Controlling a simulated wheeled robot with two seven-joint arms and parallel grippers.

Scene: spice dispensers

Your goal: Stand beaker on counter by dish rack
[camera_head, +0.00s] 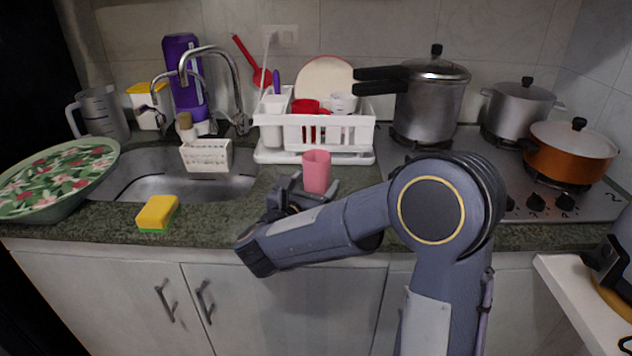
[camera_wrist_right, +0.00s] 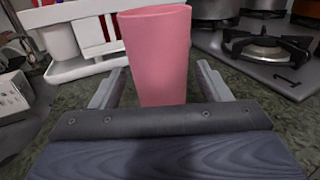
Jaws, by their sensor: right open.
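The beaker (camera_head: 317,172) is a pink cup standing upright on the green stone counter (camera_head: 225,214), just in front of the white dish rack (camera_head: 345,133). In the right wrist view the beaker (camera_wrist_right: 159,52) stands between the fingers of my right gripper (camera_wrist_right: 155,88), with the dish rack (camera_wrist_right: 75,70) behind it to the left. The fingers are spread, one on each side, with a visible gap at least on the right. In the head view my right gripper (camera_head: 305,190) is at the beaker's base, partly hidden by my wrist. My left gripper is not in view.
A yellow-green sponge (camera_head: 157,213) lies on the counter at left, by the sink (camera_head: 180,186). A patterned bowl (camera_head: 55,178) stands far left. The stove (camera_head: 510,185) with several pots is right of the rack. The counter between sponge and gripper is clear.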

